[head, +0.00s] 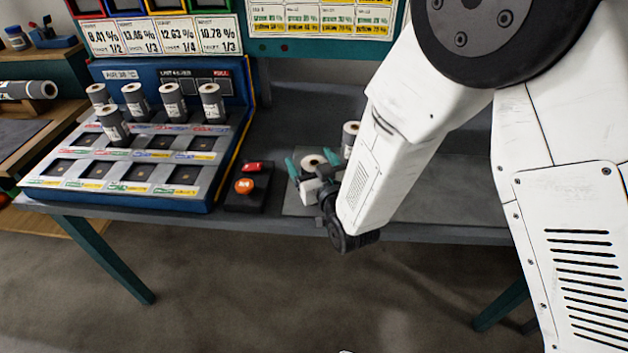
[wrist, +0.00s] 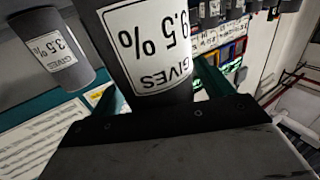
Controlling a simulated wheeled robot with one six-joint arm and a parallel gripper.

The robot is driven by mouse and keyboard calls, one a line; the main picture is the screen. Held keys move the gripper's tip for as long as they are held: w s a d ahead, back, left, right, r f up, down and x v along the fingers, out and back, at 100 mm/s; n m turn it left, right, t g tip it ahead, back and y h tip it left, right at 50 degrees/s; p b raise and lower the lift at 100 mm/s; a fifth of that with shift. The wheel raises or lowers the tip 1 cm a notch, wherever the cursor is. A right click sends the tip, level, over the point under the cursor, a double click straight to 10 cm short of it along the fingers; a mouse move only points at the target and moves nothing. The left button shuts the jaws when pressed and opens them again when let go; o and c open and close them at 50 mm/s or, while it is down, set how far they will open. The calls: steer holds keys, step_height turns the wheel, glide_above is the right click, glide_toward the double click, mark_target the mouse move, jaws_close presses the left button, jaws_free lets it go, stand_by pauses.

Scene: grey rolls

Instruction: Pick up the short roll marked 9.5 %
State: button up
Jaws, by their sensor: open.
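The short grey roll marked 9.5 % (wrist: 150,40) fills the top middle of the wrist view, its white "GIVES 9.5 %" label upside down. My gripper (wrist: 160,92) is open, with one teal finger on each side of this roll. I cannot tell whether the fingers touch it. In the head view my gripper (head: 312,168) is low over the grey mat, around a roll (head: 311,160) whose label does not show. A second roll, marked 3.5 % (wrist: 55,50), stands to the left in the wrist view, outside the fingers.
Another roll (head: 350,134) stands just behind my gripper, partly hidden by my arm. To the left are a black box with red and orange buttons (head: 245,186) and a blue slotted rack (head: 205,196) holding several rolls. The table's front edge is close to my wrist.

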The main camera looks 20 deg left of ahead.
steer(key=c, duration=1.2)
steer(key=shift+o, duration=0.2)
